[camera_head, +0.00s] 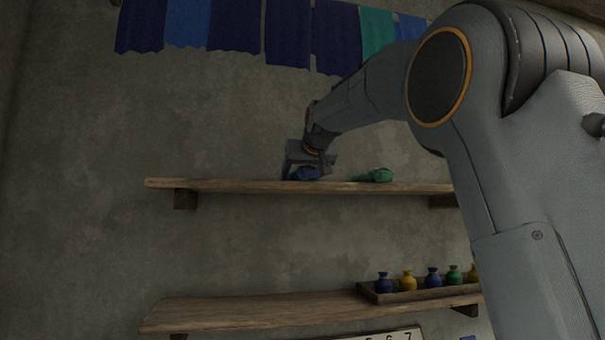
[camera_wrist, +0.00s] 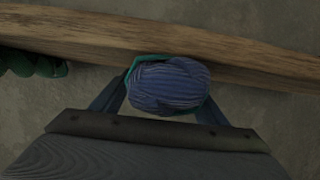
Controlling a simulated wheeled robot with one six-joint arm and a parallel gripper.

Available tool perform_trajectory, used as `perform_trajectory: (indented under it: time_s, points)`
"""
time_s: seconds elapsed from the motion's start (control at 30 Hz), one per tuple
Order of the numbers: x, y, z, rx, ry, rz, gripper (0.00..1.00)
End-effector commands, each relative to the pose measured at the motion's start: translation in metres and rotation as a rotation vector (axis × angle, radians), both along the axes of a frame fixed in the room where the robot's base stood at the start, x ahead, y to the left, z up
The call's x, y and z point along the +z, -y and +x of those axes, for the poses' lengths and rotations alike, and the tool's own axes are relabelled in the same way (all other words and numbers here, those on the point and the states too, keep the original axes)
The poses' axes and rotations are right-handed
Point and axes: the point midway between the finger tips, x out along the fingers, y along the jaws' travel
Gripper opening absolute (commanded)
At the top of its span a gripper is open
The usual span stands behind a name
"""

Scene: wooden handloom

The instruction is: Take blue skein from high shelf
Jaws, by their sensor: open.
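The blue skein (camera_wrist: 168,84) lies on the high wooden shelf (camera_wrist: 258,62), close to its edge, in the wrist view. In the head view the blue skein (camera_head: 305,173) is partly hidden by my gripper (camera_head: 308,168). My gripper also shows in the wrist view (camera_wrist: 163,100), open, with one finger on each side of the skein. Whether the fingers touch it I cannot tell. A teal-green edge shows around the skein. The high shelf (camera_head: 230,186) runs across the middle of the head view.
A green skein (camera_head: 376,175) lies on the same shelf to the right; it shows at left in the wrist view (camera_wrist: 28,60). A lower shelf (camera_head: 240,311) holds a tray (camera_head: 410,293) with several small coloured bottles. Blue and green cloths (camera_head: 290,35) hang above.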

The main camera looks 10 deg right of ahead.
Motion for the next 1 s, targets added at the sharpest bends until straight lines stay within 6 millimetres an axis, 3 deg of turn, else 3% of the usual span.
perform_trajectory:
  time_s: [0.23,0.53,1.0]
  points:
    - [-0.0006,-0.0001,0.0013,0.0,0.001,0.0,0.67]
    - [0.0002,0.0004,0.0009,0.0,0.002,0.0,0.19]
    - [0.0064,0.0003,-0.002,0.0,0.004,0.0,0.19]
